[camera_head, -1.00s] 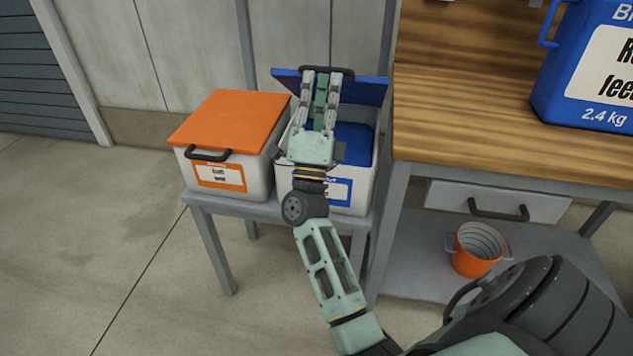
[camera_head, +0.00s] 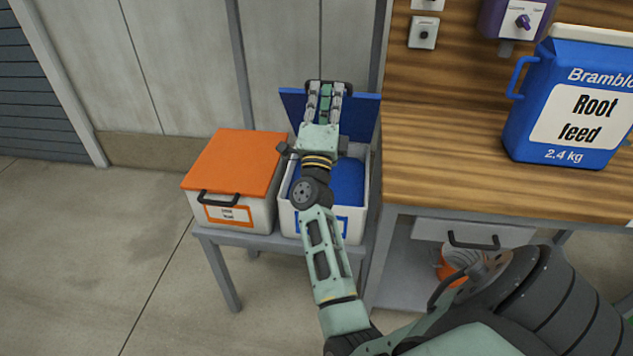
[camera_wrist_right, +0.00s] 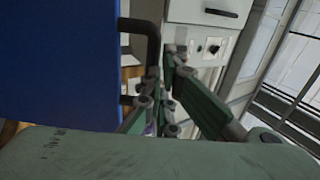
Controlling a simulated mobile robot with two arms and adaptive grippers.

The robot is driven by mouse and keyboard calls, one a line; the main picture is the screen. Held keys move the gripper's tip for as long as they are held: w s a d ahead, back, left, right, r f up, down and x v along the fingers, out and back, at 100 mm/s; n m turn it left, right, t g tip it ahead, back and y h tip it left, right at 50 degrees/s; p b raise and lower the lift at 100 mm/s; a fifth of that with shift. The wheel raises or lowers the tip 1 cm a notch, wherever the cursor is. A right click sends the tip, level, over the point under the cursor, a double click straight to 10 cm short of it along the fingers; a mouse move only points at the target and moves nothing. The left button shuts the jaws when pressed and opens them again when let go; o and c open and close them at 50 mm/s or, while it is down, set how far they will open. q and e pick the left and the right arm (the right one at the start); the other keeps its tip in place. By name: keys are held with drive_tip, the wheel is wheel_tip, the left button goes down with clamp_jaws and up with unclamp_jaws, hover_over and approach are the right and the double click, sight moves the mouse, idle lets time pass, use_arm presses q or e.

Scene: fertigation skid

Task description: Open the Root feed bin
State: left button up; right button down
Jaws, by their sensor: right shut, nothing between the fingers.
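The white bin with the blue lid (camera_head: 363,190) stands at the right end of a low grey stand. Its blue lid (camera_head: 362,118) is swung up to about upright at the back, and blue contents show inside. Its front label is mostly hidden by my arm. My right gripper (camera_head: 326,92) is shut and empty in front of the raised lid, by the lid's black handle. In the right wrist view the lid (camera_wrist_right: 55,65) fills the left side, with the handle (camera_wrist_right: 152,40) beside my fingers (camera_wrist_right: 180,100). I cannot tell whether they touch. My left gripper is out of view.
A closed white bin with an orange lid (camera_head: 237,162) stands left of the open bin. A wooden bench (camera_head: 450,145) on the right carries a blue Root feed container (camera_head: 575,100). An orange bucket (camera_head: 452,268) is below it. The floor at left is clear.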

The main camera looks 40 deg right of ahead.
drive_tip(key=w+d+r+g+y+p, duration=0.1)
drive_tip(key=w+d+r+p, duration=0.1)
drive_tip(key=p, duration=0.3)
drive_tip(key=w+d+r+y+p, duration=0.1)
drive_tip(key=w+d+r+p, duration=0.2)
drive_tip(key=p, duration=0.3)
drive_tip(key=shift+d+r+g, duration=0.3)
drive_tip(key=shift+g, duration=0.1)
drive_tip(key=x, duration=1)
drive_tip(key=shift+f+b, duration=0.3)
drive_tip(key=shift+b, duration=0.05)
drive_tip(key=shift+w+y, duration=0.1)
drive_tip(key=shift+y, duration=0.2)
drive_tip(key=shift+f, duration=0.1)
